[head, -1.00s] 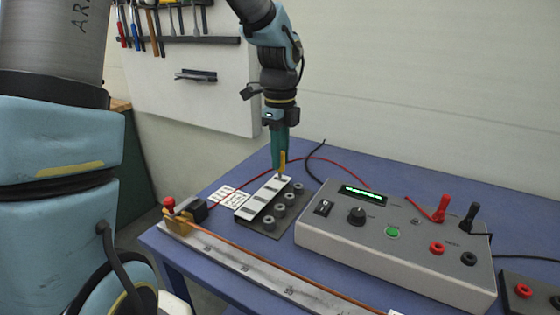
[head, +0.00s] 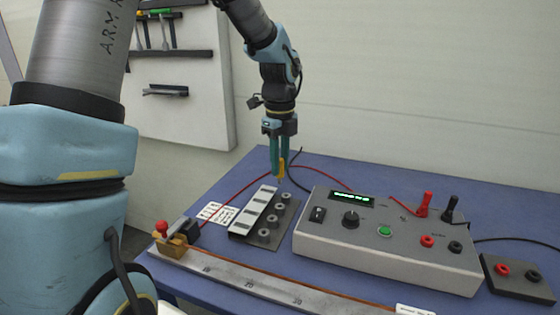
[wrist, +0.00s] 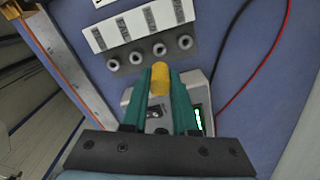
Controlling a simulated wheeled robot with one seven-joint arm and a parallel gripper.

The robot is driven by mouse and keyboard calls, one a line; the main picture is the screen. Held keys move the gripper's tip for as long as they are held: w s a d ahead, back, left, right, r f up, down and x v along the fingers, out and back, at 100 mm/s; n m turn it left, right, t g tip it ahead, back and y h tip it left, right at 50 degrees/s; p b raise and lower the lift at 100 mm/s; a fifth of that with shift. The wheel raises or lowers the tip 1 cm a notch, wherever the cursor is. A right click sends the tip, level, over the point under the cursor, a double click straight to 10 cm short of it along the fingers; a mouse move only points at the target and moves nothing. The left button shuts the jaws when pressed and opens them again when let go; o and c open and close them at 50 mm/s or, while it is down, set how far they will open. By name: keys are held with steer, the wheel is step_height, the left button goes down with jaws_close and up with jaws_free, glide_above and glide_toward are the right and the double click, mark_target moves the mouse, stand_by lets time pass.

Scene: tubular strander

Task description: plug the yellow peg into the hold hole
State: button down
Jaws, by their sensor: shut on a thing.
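The yellow peg (head: 282,168) is held between the two teal fingers of my gripper (head: 279,174), above the far end of the hole block. In the wrist view the peg (wrist: 160,78) shows between the fingertips (wrist: 160,86). The dark block (head: 262,242) carries a row of several grey ring-shaped holes beside a white label strip (head: 254,210). In the wrist view the holes lie just beyond the peg, the closest in line being one ring (wrist: 159,49). The peg is apart from the rings.
A grey meter box (head: 385,245) with knob, green button and sockets stands right of the block. A long scale bar (head: 240,282) with a red-knobbed clamp (head: 163,229) runs along the front. Red and black cables lie behind the block. A small socket box (head: 515,278) is at right.

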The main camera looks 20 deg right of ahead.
mark_target(280, 176)
steer(key=shift+f+b, duration=1.7)
steer(key=shift+f, duration=1.3)
steer(key=shift+p, duration=0.95)
steer(key=shift+f+b, duration=0.75)
steer(key=shift+f, duration=0.85)
steer(key=c, duration=0.6)
jaws_free()
